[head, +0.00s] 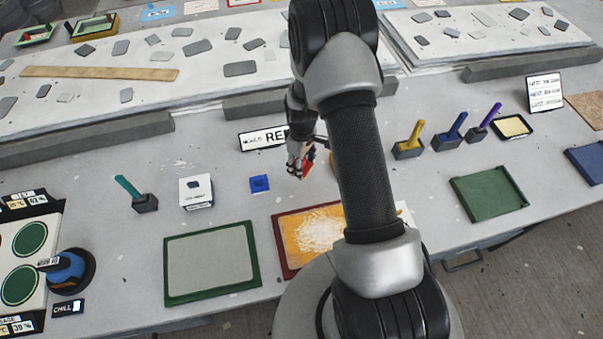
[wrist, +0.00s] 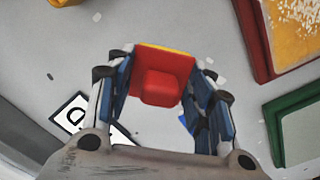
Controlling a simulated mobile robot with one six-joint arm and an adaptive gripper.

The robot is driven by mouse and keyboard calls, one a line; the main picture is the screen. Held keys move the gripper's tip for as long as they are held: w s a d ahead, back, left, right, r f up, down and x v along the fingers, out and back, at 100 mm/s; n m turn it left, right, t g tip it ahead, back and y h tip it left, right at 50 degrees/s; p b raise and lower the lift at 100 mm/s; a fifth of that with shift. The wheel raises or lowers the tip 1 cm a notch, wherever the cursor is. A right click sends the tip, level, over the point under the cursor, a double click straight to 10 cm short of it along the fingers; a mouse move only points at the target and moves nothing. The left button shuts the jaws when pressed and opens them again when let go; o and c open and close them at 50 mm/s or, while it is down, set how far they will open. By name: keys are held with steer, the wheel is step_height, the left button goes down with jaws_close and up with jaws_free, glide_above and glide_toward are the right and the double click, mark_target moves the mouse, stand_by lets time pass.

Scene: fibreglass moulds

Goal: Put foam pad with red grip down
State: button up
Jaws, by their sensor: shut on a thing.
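The foam pad's red grip (wrist: 162,88) sits between the fingers of my gripper (wrist: 158,92) in the wrist view, with a thin yellow edge along its far side. My gripper is shut on it. In the head view, my gripper (head: 299,167) is left of my forearm, with a bit of the red pad (head: 308,160) showing at its fingers. I cannot tell whether the pad touches the table.
A red tray with an orange, white-flecked middle (head: 279,240) lies nearer, partly behind my arm. A green-rimmed grey tray (head: 167,270) is left of it. A small blue piece (head: 260,183) lies left of my gripper. Several colour-handled tools, including a yellow one (head: 408,150), stand to the right.

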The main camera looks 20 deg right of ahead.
steer(key=shift+f+b, duration=0.35)
steer(key=shift+f, duration=2.15)
steer(key=shift+f, duration=0.25)
steer(key=o, duration=0.9)
steer(key=shift+r, duration=0.1)
steer(key=shift+o, duration=0.2)
steer(key=shift+r, duration=0.1)
